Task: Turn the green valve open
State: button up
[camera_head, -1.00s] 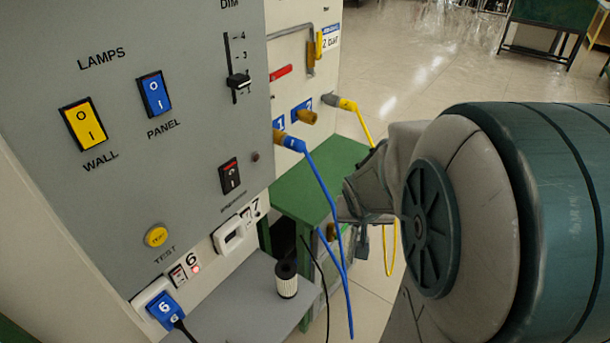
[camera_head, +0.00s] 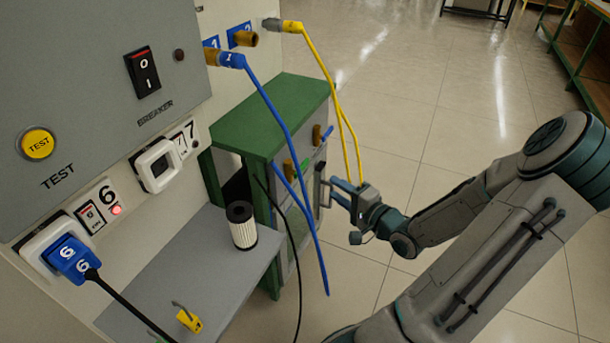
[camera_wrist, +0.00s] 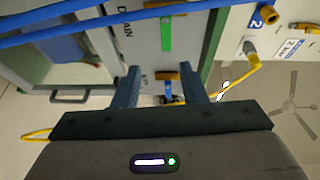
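A blue hose (camera_head: 290,150) and a yellow hose (camera_head: 325,75) hang near the cabinet front, close to my gripper. The tiled floor (camera_head: 430,110) at the right is clear.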

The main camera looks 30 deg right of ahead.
aim_at(306, 165)
jog(key=shift+t, duration=0.3)
jog(key=b+x, duration=0.5)
jog(key=x, duration=0.7)
jog(key=shift+w+a+r+m, duration=0.15)
jog(key=shift+w+m, duration=0.15)
jog(key=shift+w, duration=0.35)
grip_shut()
